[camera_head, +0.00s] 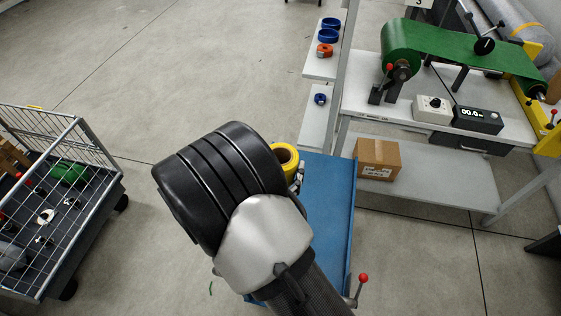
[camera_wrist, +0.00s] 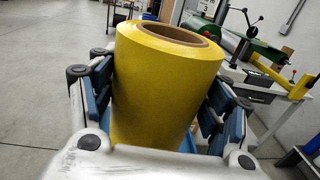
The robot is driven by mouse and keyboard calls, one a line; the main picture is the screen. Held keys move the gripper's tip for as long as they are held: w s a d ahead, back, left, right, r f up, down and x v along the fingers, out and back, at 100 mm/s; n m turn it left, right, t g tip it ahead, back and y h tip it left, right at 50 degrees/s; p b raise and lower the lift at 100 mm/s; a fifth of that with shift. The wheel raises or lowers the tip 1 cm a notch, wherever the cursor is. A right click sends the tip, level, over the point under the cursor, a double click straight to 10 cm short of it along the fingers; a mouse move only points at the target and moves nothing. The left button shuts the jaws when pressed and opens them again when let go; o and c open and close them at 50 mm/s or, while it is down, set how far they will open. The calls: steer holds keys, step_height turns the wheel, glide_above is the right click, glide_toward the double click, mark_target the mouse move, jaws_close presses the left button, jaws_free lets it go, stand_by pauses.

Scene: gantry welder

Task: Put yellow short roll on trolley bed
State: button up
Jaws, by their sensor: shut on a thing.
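The yellow short roll (camera_head: 284,158) shows beyond my black arm joint in the head view, with its brown core facing up. In the wrist view the yellow short roll (camera_wrist: 165,95) stands upright between the blue-padded fingers of my gripper (camera_wrist: 168,105), which is shut on it. In the head view my gripper (camera_head: 298,180) is mostly hidden behind my arm. The roll is over or at the edge of a flat blue bed (camera_head: 328,210); I cannot tell whether it touches it. A wire-sided trolley (camera_head: 85,190) with a dark bed stands at the left.
The wire-sided trolley holds a green piece (camera_head: 70,173) and several small items. A white workbench (camera_head: 355,95) with a green belt (camera_head: 440,45) stands at the right. A cardboard box (camera_head: 378,158) sits on its lower shelf. Open floor (camera_head: 120,100) lies between trolley and bench.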

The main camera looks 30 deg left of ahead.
steer(key=shift+f+b, duration=0.6)
steer(key=shift+f, duration=1.45)
steer(key=o, duration=2.1)
steer(key=shift+f, duration=0.2)
steer(key=shift+r, duration=0.15)
steer(key=s, duration=0.4)
steer(key=s+d+p, duration=0.1)
steer(key=s, duration=0.7)
steer(key=shift+d, duration=0.4)
